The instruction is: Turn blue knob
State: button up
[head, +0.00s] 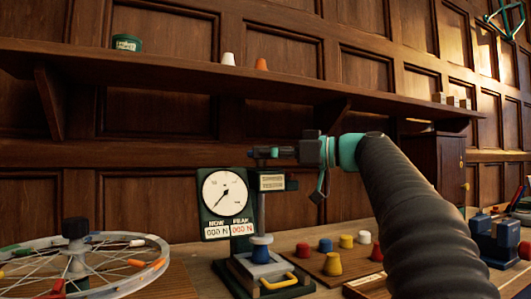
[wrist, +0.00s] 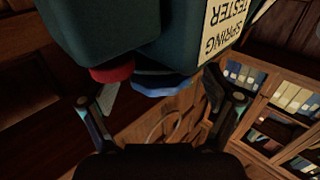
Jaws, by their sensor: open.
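The spring tester stands on the bench in the head view, with a round dial (head: 225,193) and a label plate (head: 271,182) near its top. In the wrist view its dark body (wrist: 150,30) hangs into the top of the picture with a "SPRING TESTER" label. A blue knob (wrist: 163,85) sticks out below that body, with a red knob (wrist: 110,74) to its left. My gripper (wrist: 160,92) is open, its fingers on either side of the blue knob in the picture; I cannot tell whether they touch it.
A spoked wheel (head: 120,250) lies at the left. A blue-topped piece (head: 261,249) sits on the tester's lower plate, above a yellow handle (head: 279,283). A wooden board (head: 313,264) with several coloured pegs is to the right. A long shelf (head: 190,72) runs above.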

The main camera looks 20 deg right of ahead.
jog(key=shift+w+a, duration=0.1)
jog(key=shift+a, duration=0.05)
jog(key=c, duration=1.1)
jog(key=shift+c, duration=0.2)
jog(key=shift+f+t+b, duration=0.1)
jog(key=shift+t+b, duration=0.2)
jog(key=shift+b, duration=0.15)
